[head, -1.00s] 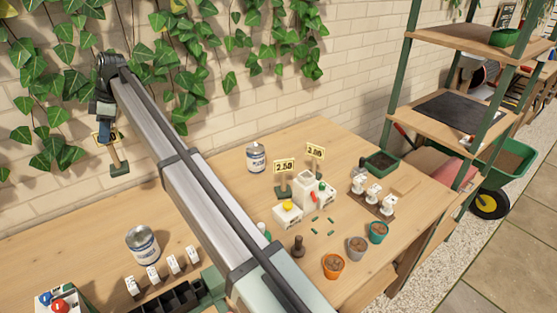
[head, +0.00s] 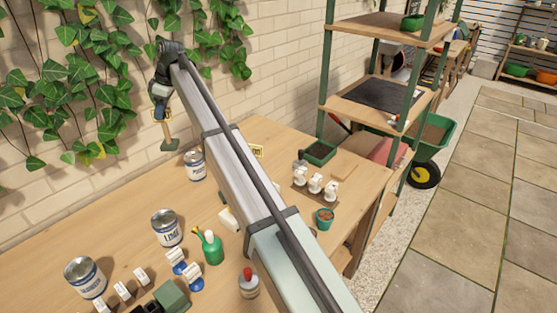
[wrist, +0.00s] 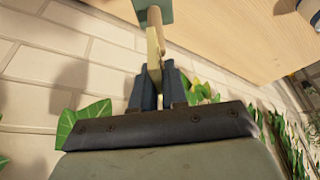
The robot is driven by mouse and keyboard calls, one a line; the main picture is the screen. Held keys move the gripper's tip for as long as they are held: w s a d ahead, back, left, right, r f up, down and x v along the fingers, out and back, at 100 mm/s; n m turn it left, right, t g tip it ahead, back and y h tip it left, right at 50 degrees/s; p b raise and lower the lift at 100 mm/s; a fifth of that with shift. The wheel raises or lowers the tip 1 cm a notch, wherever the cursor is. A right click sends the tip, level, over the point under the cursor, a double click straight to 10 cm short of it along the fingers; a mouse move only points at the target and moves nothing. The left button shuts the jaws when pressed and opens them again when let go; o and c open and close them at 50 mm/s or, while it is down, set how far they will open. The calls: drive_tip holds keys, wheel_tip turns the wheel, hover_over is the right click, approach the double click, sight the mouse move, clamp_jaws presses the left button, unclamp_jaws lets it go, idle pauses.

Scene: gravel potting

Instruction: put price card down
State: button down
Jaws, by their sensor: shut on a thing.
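My gripper (head: 160,100) is shut on a price card (head: 166,132) with a wooden stem and a green base, and the base hangs down. It is high over the back of the bench, near the brick wall. In the wrist view the dark fingers (wrist: 158,88) close on the card, seen nearly edge-on (wrist: 155,45), with its base pointing to the bench. A second yellow price card (head: 257,151) shows just right of my arm, its lower part hidden by the arm.
The wooden bench (head: 115,230) holds a can (head: 195,166) below the held card, a lime can (head: 166,228), another can (head: 85,277) and a green spray bottle (head: 208,247). Green-posted shelves (head: 375,105) stand at right. Ivy (head: 60,70) hangs on the wall.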

drive_tip(key=w+d+m+t, duration=0.1)
drive_tip(key=w+d+m, duration=0.2)
drive_tip(key=d, duration=1.1)
drive_tip(key=w+d+m+t+h, duration=0.1)
drive_tip(key=w+d+m, duration=0.2)
drive_tip(key=d, duration=1)
drive_tip(key=w+d+m+t, duration=0.15)
drive_tip(key=w+d, duration=0.25)
drive_tip(key=d, duration=1)
wheel_tip(320, 180, down, 15)
drive_tip(key=shift+s+m, duration=0.15)
drive_tip(key=shift+m, duration=0.3)
drive_tip(key=shift+g, duration=0.25)
drive_tip(key=c, duration=1.6)
unclamp_jaws()
drive_tip(key=shift+f, duration=0.15)
drive_tip(key=o, duration=0.4)
drive_tip(key=shift+o, duration=0.2)
